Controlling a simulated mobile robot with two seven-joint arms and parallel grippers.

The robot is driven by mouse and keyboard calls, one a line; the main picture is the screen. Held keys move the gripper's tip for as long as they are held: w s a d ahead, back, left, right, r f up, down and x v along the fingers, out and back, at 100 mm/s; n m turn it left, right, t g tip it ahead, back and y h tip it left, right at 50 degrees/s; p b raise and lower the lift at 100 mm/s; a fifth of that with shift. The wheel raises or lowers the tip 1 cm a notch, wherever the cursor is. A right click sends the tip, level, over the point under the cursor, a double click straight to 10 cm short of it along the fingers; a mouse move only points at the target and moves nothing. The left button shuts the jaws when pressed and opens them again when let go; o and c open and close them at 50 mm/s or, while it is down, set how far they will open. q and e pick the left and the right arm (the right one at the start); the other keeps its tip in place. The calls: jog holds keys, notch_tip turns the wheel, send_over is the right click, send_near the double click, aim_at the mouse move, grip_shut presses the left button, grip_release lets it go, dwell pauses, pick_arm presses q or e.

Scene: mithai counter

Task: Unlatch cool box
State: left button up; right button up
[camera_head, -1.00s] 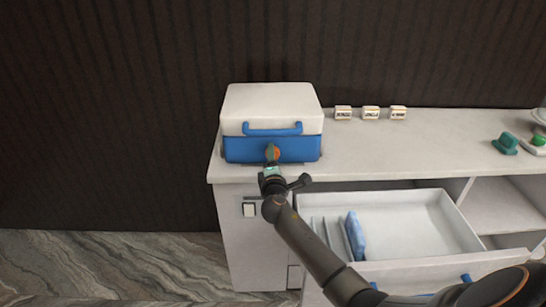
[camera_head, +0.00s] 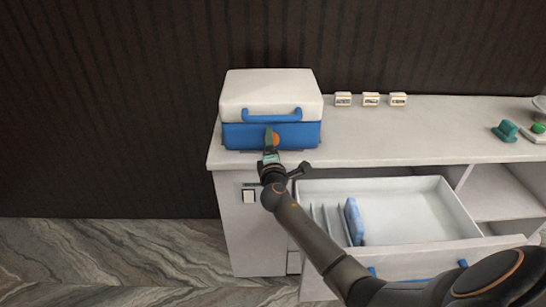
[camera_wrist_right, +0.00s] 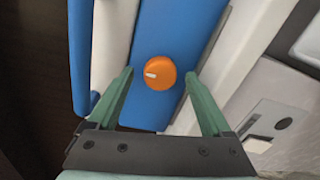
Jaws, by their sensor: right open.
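The cool box (camera_head: 270,92) stands shut on the left end of the counter. It has a white lid, a blue body and a blue handle (camera_head: 271,115) across the front. A round orange knob with a white mark sits on the blue front; the right wrist view shows it clearly (camera_wrist_right: 160,73). My right gripper (camera_head: 272,140) is at the front of the box and partly hides the knob in the head view. Its green fingers (camera_wrist_right: 160,76) are open, one on each side of the knob with visible gaps. My left gripper is not in view.
Several small labelled blocks (camera_head: 371,99) stand right of the box. Green items (camera_head: 506,131) are at the far right. The middle of the counter (camera_head: 420,140) is clear.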

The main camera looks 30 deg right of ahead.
jog(key=v, duration=1.1)
jog(key=shift+s, duration=0.35)
jog(key=shift+a, duration=0.15)
jog(key=s+a+f+m+g+y+p, duration=0.1)
jog(key=s+a+f+m+g+y, duration=0.1)
jog(key=s+a+f+y, duration=0.4)
jog(key=s+a+f+m+g+y+p, duration=0.1)
jog(key=s+a+f+m+p, duration=0.2)
jog(key=f, duration=0.5)
jog(key=s+a+f+m+g+y, duration=0.1)
jog(key=s+a+f+m+y, duration=0.1)
jog(key=s, duration=0.5)
jog(key=s+a+f+m+g+y, duration=0.1)
jog(key=s+a+f+m+y, duration=0.1)
jog(key=s, duration=0.6)
jog(key=a+f+m, duration=0.1)
jog(key=a+m, duration=0.1)
jog(key=m, duration=0.1)
jog(key=shift+a+g+y+p, duration=0.3)
jog(key=shift+s+f, duration=0.1)
jog(key=shift+c, duration=0.4)
